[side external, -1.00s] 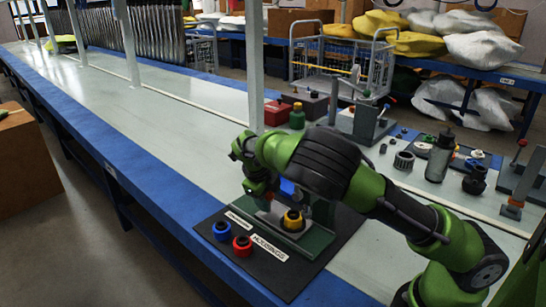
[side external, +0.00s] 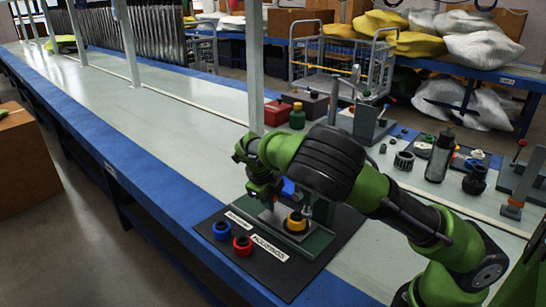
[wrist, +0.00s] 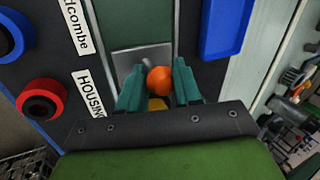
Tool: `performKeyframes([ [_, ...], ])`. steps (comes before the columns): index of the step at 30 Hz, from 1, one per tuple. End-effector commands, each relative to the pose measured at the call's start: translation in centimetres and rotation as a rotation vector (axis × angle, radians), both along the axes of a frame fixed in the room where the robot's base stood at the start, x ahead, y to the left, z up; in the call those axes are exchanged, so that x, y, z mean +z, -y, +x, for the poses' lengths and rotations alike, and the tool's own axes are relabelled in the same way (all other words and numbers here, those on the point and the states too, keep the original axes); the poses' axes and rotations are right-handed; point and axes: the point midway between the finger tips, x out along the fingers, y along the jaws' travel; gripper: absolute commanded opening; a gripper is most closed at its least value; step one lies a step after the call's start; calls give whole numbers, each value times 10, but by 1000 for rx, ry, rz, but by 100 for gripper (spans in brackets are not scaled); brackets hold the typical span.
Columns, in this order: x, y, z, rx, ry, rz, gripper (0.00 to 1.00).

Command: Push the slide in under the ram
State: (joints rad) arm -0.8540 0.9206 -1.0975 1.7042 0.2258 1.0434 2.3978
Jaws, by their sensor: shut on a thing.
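The grey metal slide (side external: 275,219) lies in a green base, with a yellow ring-shaped housing (side external: 296,222) on it. In the wrist view the slide's bare plate (wrist: 130,62) shows beyond my fingers. My gripper (wrist: 158,85) is shut on an orange knob (wrist: 158,80), with one green finger on each side of it. A bit of yellow (wrist: 157,103) shows just below the knob between the fingers. In the side view my gripper (side external: 265,197) is low over the slide's left part. My arm hides much of the press, and the ram is not clearly seen.
A blue housing (side external: 222,230) and a red housing (side external: 243,246) stand on the black mat (side external: 290,285) by the front edge. A blue tray (wrist: 225,28) lies close to the right of my fingers in the wrist view.

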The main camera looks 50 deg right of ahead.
Motion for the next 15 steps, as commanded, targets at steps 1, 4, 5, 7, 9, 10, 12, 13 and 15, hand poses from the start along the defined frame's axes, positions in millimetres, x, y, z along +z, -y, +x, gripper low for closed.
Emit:
performKeyframes([
  [1, 1, -1, -7, 4, 2, -1, 0],
  [4, 2, -1, -21, 3, 3, -2, 0],
  [5, 2, -1, -24, 4, 3, -2, 0],
  [7, 1, -1, -30, 4, 3, -2, 0],
  [9, 1, 0, -33, 4, 3, -2, 0],
  [10, 1, 0, -33, 4, 2, -2, 0],
  [12, 1, 0, -34, 3, 0, -2, 0],
  [13, 1, 0, -34, 2, 0, -2, 0],
  [15, 1, 0, -34, 1, -2, -1, 0],
])
